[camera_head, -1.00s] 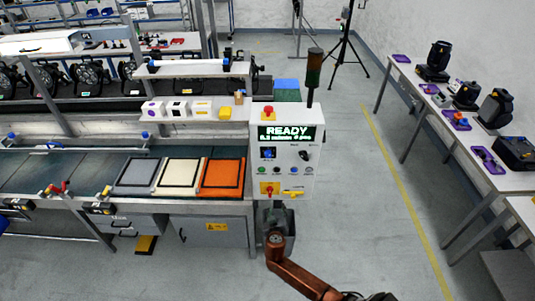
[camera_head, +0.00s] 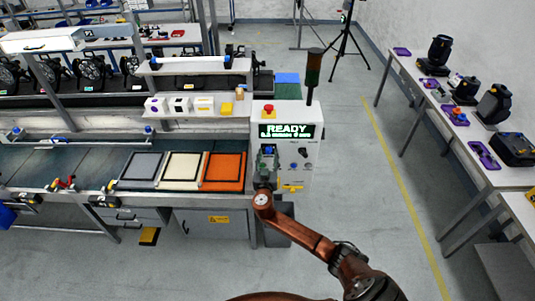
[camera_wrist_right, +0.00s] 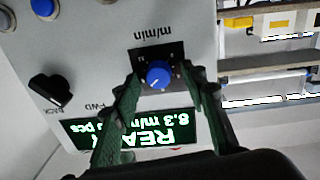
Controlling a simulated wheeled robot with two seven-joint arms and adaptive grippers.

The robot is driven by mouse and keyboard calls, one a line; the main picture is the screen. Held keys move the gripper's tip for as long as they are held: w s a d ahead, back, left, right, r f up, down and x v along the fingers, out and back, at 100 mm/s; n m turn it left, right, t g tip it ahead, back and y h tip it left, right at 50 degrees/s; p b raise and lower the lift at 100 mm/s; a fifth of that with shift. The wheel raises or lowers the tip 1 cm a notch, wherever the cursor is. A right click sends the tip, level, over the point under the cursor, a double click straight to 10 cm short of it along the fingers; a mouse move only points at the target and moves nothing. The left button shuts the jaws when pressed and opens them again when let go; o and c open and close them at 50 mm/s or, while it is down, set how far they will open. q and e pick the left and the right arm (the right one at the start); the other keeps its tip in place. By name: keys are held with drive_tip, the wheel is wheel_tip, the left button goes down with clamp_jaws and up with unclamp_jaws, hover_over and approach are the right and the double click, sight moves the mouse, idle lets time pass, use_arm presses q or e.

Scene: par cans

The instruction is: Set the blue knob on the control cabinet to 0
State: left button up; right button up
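The control cabinet (camera_head: 313,145) is a white box with a lit green READY display (camera_head: 287,131). In the right wrist view it appears upside down. The blue knob (camera_wrist_right: 158,76) sits on a black plate marked m/min; a small pale mark shows on it, but the dial numbers are too small to read. My right gripper (camera_head: 267,164) is in front of the cabinet's left part and partly hides the knob area. In the wrist view its two dark green fingers are open on either side of the knob, with visible gaps. My left gripper is not in view.
A black BACK/FWD switch (camera_wrist_right: 50,91) and round blue buttons (camera_wrist_right: 42,8) are near the knob. A red stop button (camera_head: 268,109) is on the cabinet top, and a dark signal tower (camera_head: 313,70) stands behind.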

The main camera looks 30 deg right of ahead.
drive_tip(key=shift+w+d, duration=0.15)
drive_tip(key=shift+w, duration=0.05)
clamp_jaws()
idle(0.4)
